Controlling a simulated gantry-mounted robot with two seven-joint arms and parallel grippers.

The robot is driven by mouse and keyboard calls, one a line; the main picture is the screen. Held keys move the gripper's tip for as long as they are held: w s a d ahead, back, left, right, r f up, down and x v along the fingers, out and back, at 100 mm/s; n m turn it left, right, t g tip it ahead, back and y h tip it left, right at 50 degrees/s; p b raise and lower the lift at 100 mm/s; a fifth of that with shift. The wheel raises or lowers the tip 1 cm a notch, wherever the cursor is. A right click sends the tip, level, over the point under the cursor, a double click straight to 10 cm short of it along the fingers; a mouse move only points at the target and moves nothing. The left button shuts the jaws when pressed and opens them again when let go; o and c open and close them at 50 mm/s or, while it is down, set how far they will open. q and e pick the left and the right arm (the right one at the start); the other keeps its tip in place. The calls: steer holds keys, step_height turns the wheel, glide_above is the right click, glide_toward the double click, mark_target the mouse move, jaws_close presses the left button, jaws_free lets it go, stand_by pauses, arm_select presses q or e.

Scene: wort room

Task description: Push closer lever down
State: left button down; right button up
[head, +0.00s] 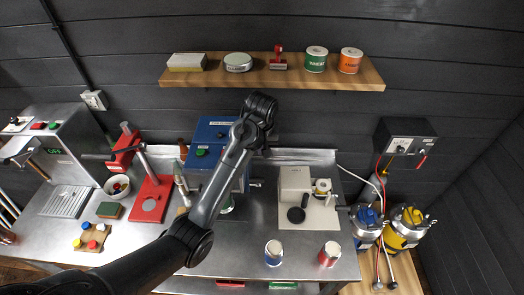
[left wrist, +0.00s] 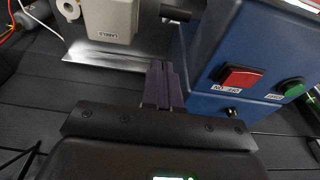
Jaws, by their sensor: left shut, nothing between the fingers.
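A blue machine (head: 215,130) with a green button stands at the back middle of the bench; its label is too small to read. A short lever-like handle (head: 256,184) shows at its right side. A red stand (head: 150,198) with a black-handled lever (head: 97,157) is to its left; I cannot tell which is the closer. My left arm crosses in front of the blue machine. Its gripper (left wrist: 162,68) is shut and empty, beside the blue machine's red and green buttons in the left wrist view. A dark rod (left wrist: 175,13) shows beyond the fingertips. The right gripper is not seen.
A cream label machine (head: 293,185) stands right of the blue machine, and two cans (head: 273,253) (head: 329,253) stand at the front. A wooden shelf (head: 220,78) hangs above. Blue and yellow vessels (head: 405,228) stand at the right. The bench front between the red stand and the cans is partly clear.

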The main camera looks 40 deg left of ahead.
arm_select(q)
steer(key=shift+s+d+f+p, duration=0.15)
steer(key=shift+f+p, duration=0.8)
steer(key=shift+f, duration=1.9)
steer(key=shift+s+d+f+p, duration=0.15)
steer(key=shift+f+p, duration=0.75)
steer(key=shift+f, duration=1.9)
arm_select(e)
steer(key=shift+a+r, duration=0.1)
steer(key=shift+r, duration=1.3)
arm_select(q)
steer(key=shift+a, duration=0.1)
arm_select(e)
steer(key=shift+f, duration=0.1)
